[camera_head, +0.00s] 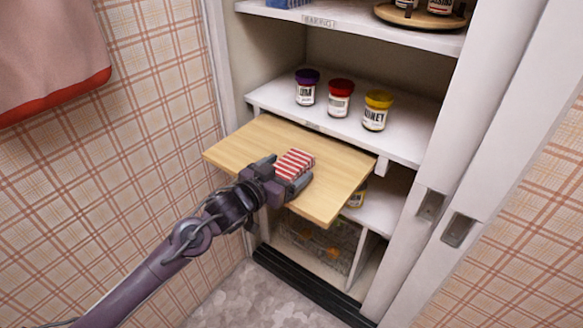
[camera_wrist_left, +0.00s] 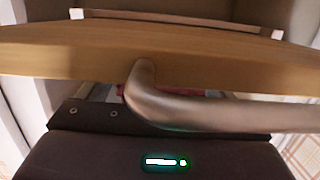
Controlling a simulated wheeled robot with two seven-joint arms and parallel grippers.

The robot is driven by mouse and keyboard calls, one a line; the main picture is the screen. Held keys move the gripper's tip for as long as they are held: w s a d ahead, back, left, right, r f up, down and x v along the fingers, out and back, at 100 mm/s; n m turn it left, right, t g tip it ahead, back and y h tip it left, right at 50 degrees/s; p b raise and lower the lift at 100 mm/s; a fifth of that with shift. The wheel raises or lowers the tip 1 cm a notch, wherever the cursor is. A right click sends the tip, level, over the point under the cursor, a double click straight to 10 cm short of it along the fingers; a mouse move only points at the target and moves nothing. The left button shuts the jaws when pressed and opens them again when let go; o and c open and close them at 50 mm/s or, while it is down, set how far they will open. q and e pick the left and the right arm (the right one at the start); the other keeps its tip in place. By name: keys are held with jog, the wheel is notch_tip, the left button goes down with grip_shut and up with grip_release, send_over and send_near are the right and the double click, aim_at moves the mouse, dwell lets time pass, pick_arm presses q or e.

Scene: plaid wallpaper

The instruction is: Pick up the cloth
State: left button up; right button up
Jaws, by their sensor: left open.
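A folded red-and-white striped cloth (camera_head: 296,162) lies on the pull-out wooden board (camera_head: 338,178) of the cupboard. My left gripper (camera_head: 284,175) is open at the near side of the cloth, with one finger on each side of its near end. I cannot tell whether the fingers touch it. In the left wrist view the board (camera_wrist_left: 200,55) spans the upper part, and the cloth is not clearly seen. My right gripper is not in view.
Jars with purple (camera_head: 306,88), red (camera_head: 340,98) and yellow (camera_head: 376,110) lids stand on the shelf above the board. A pink towel (camera_head: 50,50) with a red border hangs at upper left. White door panels (camera_head: 480,150) stand at right. A wire basket (camera_head: 318,243) sits below.

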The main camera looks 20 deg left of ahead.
pick_arm(q)
jog(key=c, duration=1.2)
jog(key=shift+o, duration=0.2)
jog(key=shift+r, duration=0.1)
